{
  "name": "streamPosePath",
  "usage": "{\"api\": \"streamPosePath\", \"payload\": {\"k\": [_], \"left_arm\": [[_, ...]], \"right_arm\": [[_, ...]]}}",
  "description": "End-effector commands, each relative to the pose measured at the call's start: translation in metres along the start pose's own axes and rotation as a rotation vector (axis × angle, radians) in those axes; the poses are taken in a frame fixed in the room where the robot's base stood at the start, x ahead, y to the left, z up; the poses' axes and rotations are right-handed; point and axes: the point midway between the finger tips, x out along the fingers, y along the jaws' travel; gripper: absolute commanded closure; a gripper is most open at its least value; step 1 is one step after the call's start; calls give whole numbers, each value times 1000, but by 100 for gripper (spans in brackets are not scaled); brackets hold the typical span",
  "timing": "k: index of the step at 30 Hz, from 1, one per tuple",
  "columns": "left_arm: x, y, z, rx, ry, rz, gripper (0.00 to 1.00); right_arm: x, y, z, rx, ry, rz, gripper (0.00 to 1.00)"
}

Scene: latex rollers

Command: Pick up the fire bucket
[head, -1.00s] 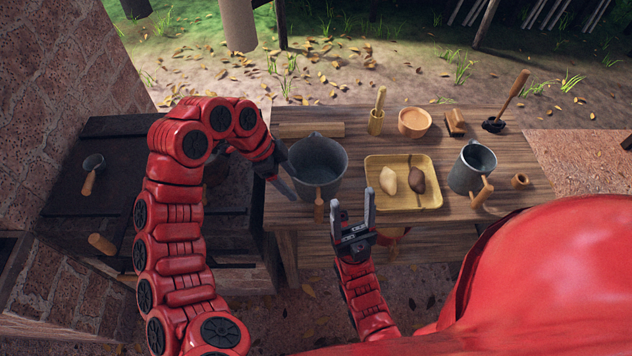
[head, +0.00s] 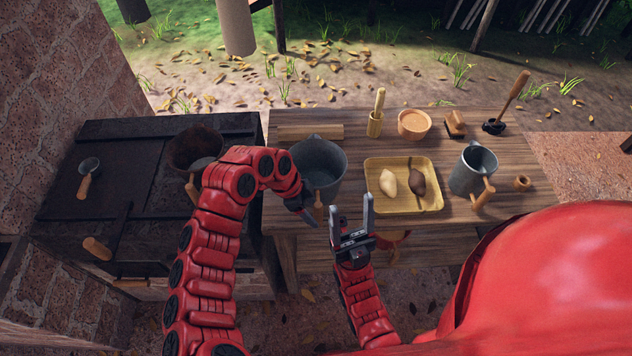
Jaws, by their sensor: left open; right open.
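A grey metal bucket (head: 322,160), the likely fire bucket, stands upright near the left end of the wooden table. My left gripper (head: 314,208) is at its near side, low in front of the wall, with its arm crossing the bucket's left edge. Its jaws are open, seen at a steep angle. I cannot tell whether they touch the bucket. My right gripper (head: 352,215) is open and empty, fingers pointing away from me, just right of the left gripper and at the table's near edge.
A yellow tray (head: 435,203) with a pale and a dark lump is right of the bucket. A grey pitcher (head: 468,172) stands beyond it. A dark stove (head: 125,150) with a brown pot (head: 190,145) and a ladle (head: 86,180) is at left.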

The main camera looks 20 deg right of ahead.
Motion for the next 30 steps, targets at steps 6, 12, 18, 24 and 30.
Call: {"api": "streamPosePath", "payload": {"k": [6,12,18,24,30], "left_arm": [[22,0,-2,0,2,0,31],[28,-1,-1,3,1,-4,31],[28,-1,0,2,1,-3,44],[28,-1,0,2,1,-3,80],[28,-1,0,1,1,-3,100]], "right_arm": [[12,1,-2,0,0,0,39],[12,1,-2,0,0,0,39],[12,1,-2,0,0,0,39],[12,1,-2,0,0,0,39],[12,1,-2,0,0,0,39]]}}
